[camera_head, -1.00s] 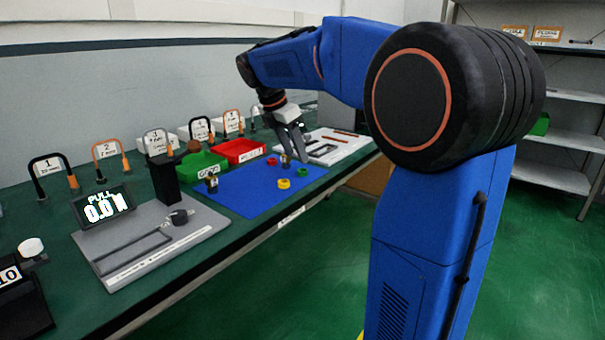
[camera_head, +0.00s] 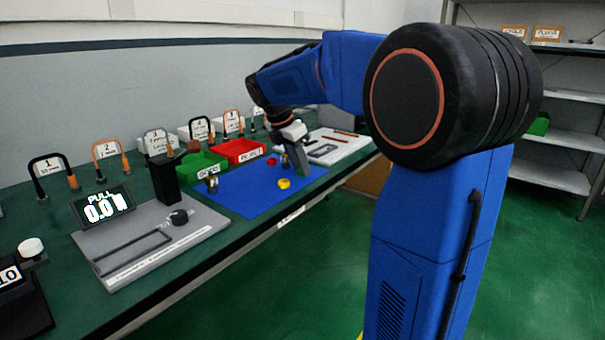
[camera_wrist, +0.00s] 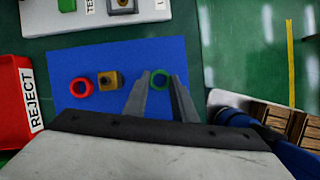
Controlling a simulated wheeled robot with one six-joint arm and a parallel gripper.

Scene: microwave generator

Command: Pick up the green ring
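The green ring (camera_wrist: 158,78) lies on the blue mat (camera_wrist: 75,62) in the wrist view. It shows between the tips of my gripper's two fingers (camera_wrist: 161,76), which stand apart on its left and right. I cannot tell whether either finger touches it. In the head view my gripper (camera_head: 303,180) points down at the right part of the mat and hides the green ring.
A red ring (camera_wrist: 81,87) and a brass-coloured piece (camera_wrist: 110,80) lie left of the fingers. A yellow ring (camera_head: 284,184) lies near the mat's front. Green (camera_head: 204,164) and red (camera_head: 240,151) bins stand behind the mat.

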